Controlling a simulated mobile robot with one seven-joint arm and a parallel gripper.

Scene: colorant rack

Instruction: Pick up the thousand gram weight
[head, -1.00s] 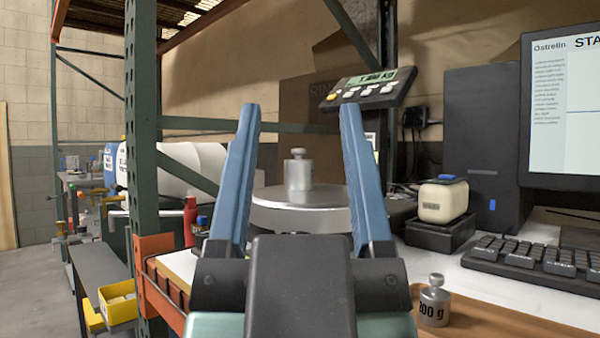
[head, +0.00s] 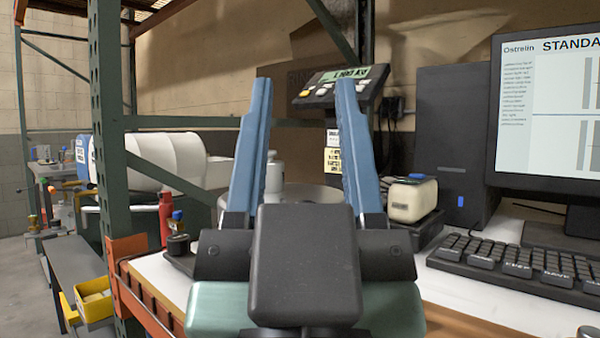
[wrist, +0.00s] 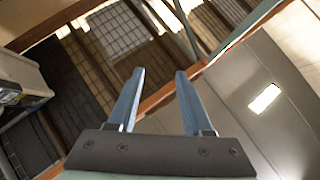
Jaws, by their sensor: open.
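A silver metal weight (head: 274,176) stands upright on the round plate of a scale (head: 312,193) in the head view. My left finger covers part of it, and its marking cannot be read. The scale's display (head: 335,75) shows lit digits that seem to read about 1 kg. My gripper (head: 304,82) is open and empty, with its two blue fingers pointing up and apart in front of the scale. The weight appears behind them, close to the left finger. In the wrist view my gripper (wrist: 160,72) shows open, with no weight between the fingers.
A second weight (head: 588,332) barely shows at the bottom right edge. A keyboard (head: 520,262), monitor (head: 550,110), black computer tower (head: 457,145) and cream container (head: 412,198) stand right of the scale. A green rack post (head: 108,130) and red bottle (head: 166,217) are left.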

